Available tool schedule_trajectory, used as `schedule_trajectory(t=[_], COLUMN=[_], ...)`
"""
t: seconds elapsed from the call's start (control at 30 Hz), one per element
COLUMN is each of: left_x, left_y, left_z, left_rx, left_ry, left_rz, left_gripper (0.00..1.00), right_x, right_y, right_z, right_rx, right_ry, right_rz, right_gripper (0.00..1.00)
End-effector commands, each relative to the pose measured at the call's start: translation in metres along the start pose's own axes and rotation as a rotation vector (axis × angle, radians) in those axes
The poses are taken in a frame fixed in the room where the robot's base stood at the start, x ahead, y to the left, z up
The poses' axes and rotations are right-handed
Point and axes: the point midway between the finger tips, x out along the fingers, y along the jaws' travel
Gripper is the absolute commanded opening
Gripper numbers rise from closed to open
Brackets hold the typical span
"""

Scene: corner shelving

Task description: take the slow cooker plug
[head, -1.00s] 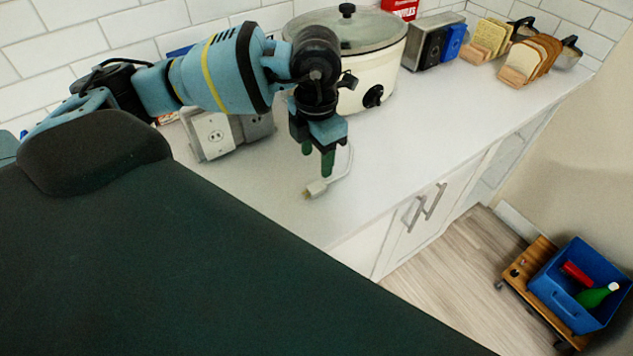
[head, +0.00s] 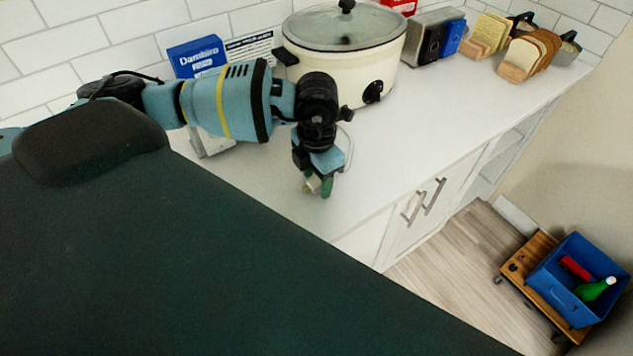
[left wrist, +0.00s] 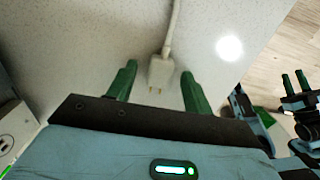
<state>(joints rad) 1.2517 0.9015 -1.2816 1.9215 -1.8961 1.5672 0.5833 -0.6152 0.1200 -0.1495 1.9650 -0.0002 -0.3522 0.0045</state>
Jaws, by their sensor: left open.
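The slow cooker (head: 330,72) is cream with a glass lid and a dark knob, and stands on the white counter against the wall. Its pale plug (left wrist: 161,73) lies at the end of a white cord on the counter, prongs toward my left gripper. My left gripper (left wrist: 159,70) is open, its green fingers on either side of the plug, with a gap on each side. In the head view the left gripper (head: 319,189) points down over the counter and partly hides the plug. My right gripper (left wrist: 294,76) shows small at the right of the left wrist view, fingers apart.
An outlet box (left wrist: 10,135) is at the left edge of the left wrist view. A toaster (head: 428,38) and bread slices (head: 530,55) stand farther right. A blue crate (head: 580,285) sits on a wooden dolly. The counter (head: 400,135) is clear near its front edge.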

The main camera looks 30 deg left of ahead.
Motion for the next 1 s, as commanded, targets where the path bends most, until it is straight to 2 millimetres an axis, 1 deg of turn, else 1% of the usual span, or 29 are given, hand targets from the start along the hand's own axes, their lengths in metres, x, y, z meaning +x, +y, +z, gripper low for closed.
schedule_trajectory(t=[0.1, 0.47, 0.77, 0.87, 1.0], left_x=[0.0, -0.001, -0.002, -0.007, -0.02], left_y=[0.0, 0.0, 0.0, 0.0, 0.0], left_z=[0.0, 0.0, 0.0, 0.0, 0.001], left_rx=[0.0, 0.0, 0.0, 0.0, 0.001], left_ry=[0.0, 0.0, -0.001, -0.001, -0.003], left_rz=[0.0, 0.001, 0.001, 0.001, 0.001], left_gripper=[0.51, 0.04, 0.02, 0.02, 0.02], right_x=[0.0, 0.0, 0.0, 0.0, 0.0], right_y=[0.0, 0.0, 0.001, 0.001, 0.001], right_z=[0.0, 0.0, 0.001, 0.002, 0.003], right_rx=[0.0, 0.0, -0.003, -0.004, -0.004], right_ry=[0.0, 0.0, -0.001, -0.003, -0.006], right_rz=[0.0, 0.0, 0.0, 0.0, -0.001], right_gripper=[0.36, 0.36, 0.36, 0.36, 0.36])
